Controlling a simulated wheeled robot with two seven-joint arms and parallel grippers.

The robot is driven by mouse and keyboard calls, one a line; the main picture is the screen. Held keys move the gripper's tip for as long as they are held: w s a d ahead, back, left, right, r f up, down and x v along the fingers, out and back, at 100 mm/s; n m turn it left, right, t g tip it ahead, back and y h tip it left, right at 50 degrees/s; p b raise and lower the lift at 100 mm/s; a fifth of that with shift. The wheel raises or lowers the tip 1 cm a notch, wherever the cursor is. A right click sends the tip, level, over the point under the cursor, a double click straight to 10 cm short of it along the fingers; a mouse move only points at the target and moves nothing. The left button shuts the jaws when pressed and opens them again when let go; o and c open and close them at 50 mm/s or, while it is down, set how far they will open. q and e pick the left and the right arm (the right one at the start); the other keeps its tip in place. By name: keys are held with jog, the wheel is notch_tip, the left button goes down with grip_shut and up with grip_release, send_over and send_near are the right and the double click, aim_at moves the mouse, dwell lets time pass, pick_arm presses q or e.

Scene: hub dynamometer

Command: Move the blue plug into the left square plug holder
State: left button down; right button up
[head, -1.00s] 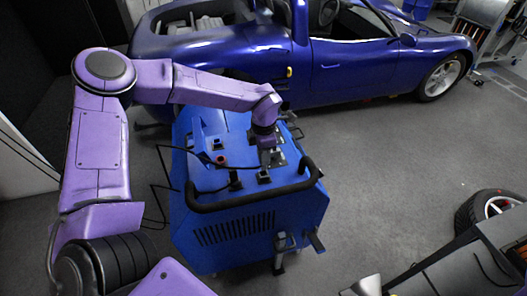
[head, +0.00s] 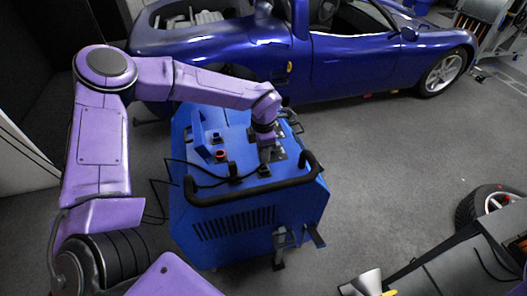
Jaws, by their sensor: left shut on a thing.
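My left gripper (head: 266,157) points down over the top of the blue machine (head: 240,215), near its front right. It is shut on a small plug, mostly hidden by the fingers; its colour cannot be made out. A black cable runs across the machine top toward this spot. Dark square holders lie under and beside the gripper, one just to its right (head: 279,154). I cannot tell whether the held plug touches a holder. A small blue piece (head: 217,137) and a red round piece (head: 221,155) stand farther left on the machine top.
A black handle bar (head: 250,191) curves around the machine's front edge, close to the gripper. A blue car (head: 345,65) stands behind the machine. A loose wheel (head: 490,203) lies at the right. The grey floor between is clear.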

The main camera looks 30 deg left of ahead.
pick_arm(q)
jog(key=shift+f, duration=0.1)
jog(key=shift+f+b, duration=0.85)
jog(key=shift+f, duration=0.55)
jog(key=c, duration=0.8)
grip_release()
jog(key=shift+c, duration=0.2)
notch_tip(320, 180, up, 11)
jog(key=shift+f+b, duration=0.15)
jog(key=shift+b, duration=0.45)
